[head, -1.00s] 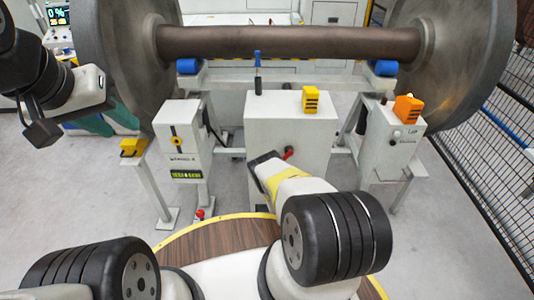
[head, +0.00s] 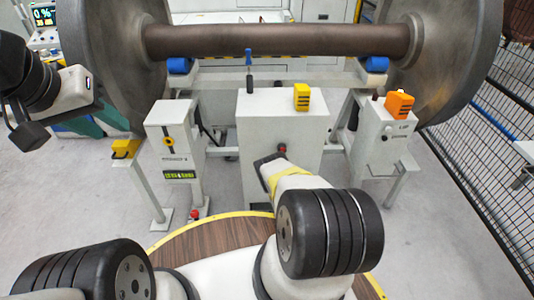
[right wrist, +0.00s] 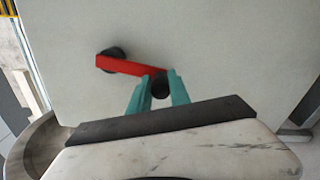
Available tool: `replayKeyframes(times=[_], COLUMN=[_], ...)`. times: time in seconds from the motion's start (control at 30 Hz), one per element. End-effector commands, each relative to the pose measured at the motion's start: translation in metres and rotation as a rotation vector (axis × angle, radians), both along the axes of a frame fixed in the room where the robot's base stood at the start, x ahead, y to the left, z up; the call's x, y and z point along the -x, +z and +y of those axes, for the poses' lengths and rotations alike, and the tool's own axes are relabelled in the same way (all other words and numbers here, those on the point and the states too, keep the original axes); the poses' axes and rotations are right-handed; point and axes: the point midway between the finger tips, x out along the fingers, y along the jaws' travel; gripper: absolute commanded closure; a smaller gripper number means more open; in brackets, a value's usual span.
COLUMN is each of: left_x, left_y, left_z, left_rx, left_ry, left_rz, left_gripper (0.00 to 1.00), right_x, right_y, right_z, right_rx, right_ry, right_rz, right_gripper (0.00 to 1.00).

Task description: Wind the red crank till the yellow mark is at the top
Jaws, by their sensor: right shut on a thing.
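The red crank (right wrist: 130,64) is on the front of the white cabinet (head: 258,120). In the right wrist view its red arm runs from a black hub at upper left down right to a black handle (right wrist: 160,86). My right gripper (right wrist: 160,92) has its teal fingers shut on that handle. In the head view only a little of the crank (head: 281,149) shows beyond my right wrist. My left gripper (head: 30,135) hangs at the far left, away from the crank; its finger opening is unclear. I cannot make out the yellow mark for certain.
A wheelset with a brown axle (head: 275,40) rests behind on blue rollers (head: 180,65). A blue-handled tool (head: 249,70) and a yellow block (head: 302,97) are on the cabinet. A left post (head: 176,150) and a right post (head: 388,140) flank it. A mesh fence (head: 480,150) stands right.

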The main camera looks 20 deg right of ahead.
Motion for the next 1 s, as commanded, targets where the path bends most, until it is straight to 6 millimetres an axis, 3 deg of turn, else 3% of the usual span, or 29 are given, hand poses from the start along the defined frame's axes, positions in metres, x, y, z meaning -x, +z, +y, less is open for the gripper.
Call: replayKeyframes(times=[0.03, 0.67, 0.7, 0.8, 1.0], left_x=[0.0000, 0.0000, 0.0000, 0.0000, 0.0000], left_y=[0.0000, 0.0000, 0.0000, 0.0000, 0.0000], left_z=[0.0000, 0.0000, 0.0000, 0.0000, 0.0000], left_rx=[0.000, 0.000, 0.000, 0.000, 0.000], left_ry=[0.000, 0.000, 0.000, 0.000, 0.000], left_rz=[0.000, 0.000, 0.000, 0.000, 0.000], left_gripper=[0.64, 0.64, 0.64, 0.64, 0.64], right_x=[0.0066, 0.0086, 0.0086, 0.0079, 0.0052], right_y=[-0.0079, -0.0080, -0.0080, -0.0071, -0.0040], right_z=[-0.0025, -0.0082, -0.0079, -0.0077, -0.0077], right_rx=[-0.004, -0.008, -0.008, -0.007, -0.005], right_ry=[-0.004, -0.008, -0.008, -0.007, -0.006], right_rz=[0.019, 0.019, 0.019, 0.016, 0.010], right_gripper=[1.00, 1.00, 0.75, 0.55, 0.55])
